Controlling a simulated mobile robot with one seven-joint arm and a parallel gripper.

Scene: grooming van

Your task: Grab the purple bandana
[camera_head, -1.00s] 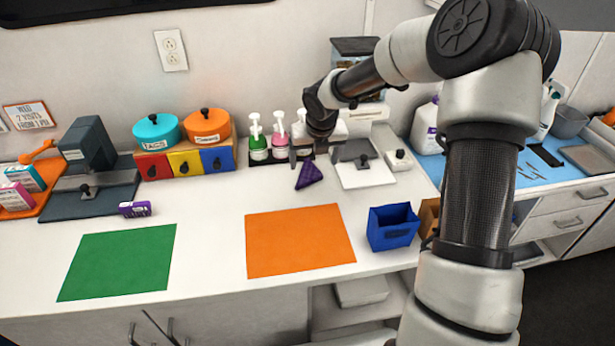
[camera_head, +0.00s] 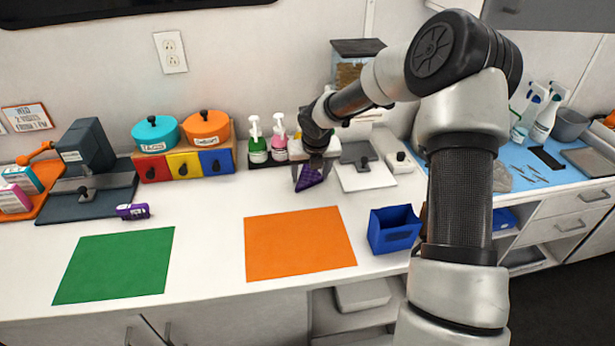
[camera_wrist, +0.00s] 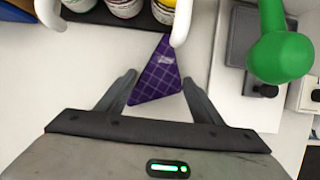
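The purple bandana (camera_head: 308,176) is a folded triangle with a pale check pattern, lying on the white counter. In the wrist view the bandana (camera_wrist: 158,76) points away from me, its wide end between the tips of my fingers. My gripper (camera_head: 308,184) is open over it in the head view. In the wrist view my gripper (camera_wrist: 158,88) has one finger on each side of the bandana, with counter showing between the fingers and the cloth. The head view shows part of the bandana hidden behind the fingers.
Pump bottles (camera_head: 257,142) stand in a dark tray just behind the bandana. A grey and white scale-like device (camera_head: 365,175) is close on the right, with a green object (camera_wrist: 280,55) over it. An orange mat (camera_head: 300,243) and blue bin (camera_head: 393,229) lie in front.

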